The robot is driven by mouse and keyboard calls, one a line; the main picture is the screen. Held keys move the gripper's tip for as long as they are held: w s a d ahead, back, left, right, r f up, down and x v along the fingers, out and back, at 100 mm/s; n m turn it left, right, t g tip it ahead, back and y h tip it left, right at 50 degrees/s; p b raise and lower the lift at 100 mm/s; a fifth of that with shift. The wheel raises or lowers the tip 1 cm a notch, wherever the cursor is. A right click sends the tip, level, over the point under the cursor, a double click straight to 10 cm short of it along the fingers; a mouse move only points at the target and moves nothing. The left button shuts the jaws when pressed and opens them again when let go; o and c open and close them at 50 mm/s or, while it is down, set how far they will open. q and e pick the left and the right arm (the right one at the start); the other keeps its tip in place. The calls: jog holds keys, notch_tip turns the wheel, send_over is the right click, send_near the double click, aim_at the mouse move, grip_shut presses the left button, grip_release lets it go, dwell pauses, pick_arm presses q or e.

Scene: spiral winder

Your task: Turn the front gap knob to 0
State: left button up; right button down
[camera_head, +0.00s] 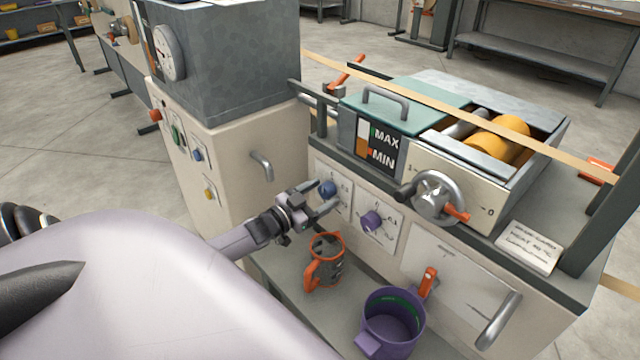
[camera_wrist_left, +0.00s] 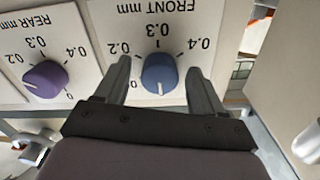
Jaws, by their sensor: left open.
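The front gap knob (camera_wrist_left: 159,73) is blue, on a white plate marked FRONT mm, with numbers 0.2, 0.3 and 0.4 showing around it. A white mark on it points down toward my gripper's palm in the left wrist view. The knob also shows on the machine's front in the head view (camera_head: 327,188). My left gripper (camera_wrist_left: 158,75) is open, with one finger on each side of the knob and visible space between each finger and it. In the head view my left gripper (camera_head: 315,205) reaches the knob from the left. My right gripper is out of view.
A purple rear gap knob (camera_wrist_left: 44,80) sits beside the front one, also seen in the head view (camera_head: 371,221). An orange-handled mug (camera_head: 325,262) and a purple mug (camera_head: 392,318) stand on the shelf below. A handwheel (camera_head: 436,196) is at the upper right.

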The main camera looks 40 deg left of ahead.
pick_arm(q)
jog(key=s+p, duration=0.1)
jog(key=s, duration=0.6)
jog(key=shift+a+p, duration=0.3)
jog(key=shift+p, duration=0.05)
jog(key=shift+d, duration=0.1)
jog(key=s+d+f+g, duration=0.2)
jog(key=s+d, duration=0.2)
jog(key=d, duration=0.3)
jog(key=s+d+f+n+g, duration=0.1)
jog(key=s+d+f+g, duration=0.15)
jog(key=d, duration=0.45)
jog(key=s+d+f+g, duration=0.1)
jog(key=s+d+f, duration=0.1)
jog(key=s+d, duration=0.45)
jog(key=s+d+r+g+h, duration=0.1)
jog(key=s+d+r+g, duration=0.1)
jog(key=s+d, duration=0.35)
notch_tip(320, 180, up, 11)
jog(key=w+p, duration=0.1)
jog(key=p, duration=1.2)
jog(key=shift+d+f+p, duration=0.2)
jog(key=shift+d+p, duration=0.1)
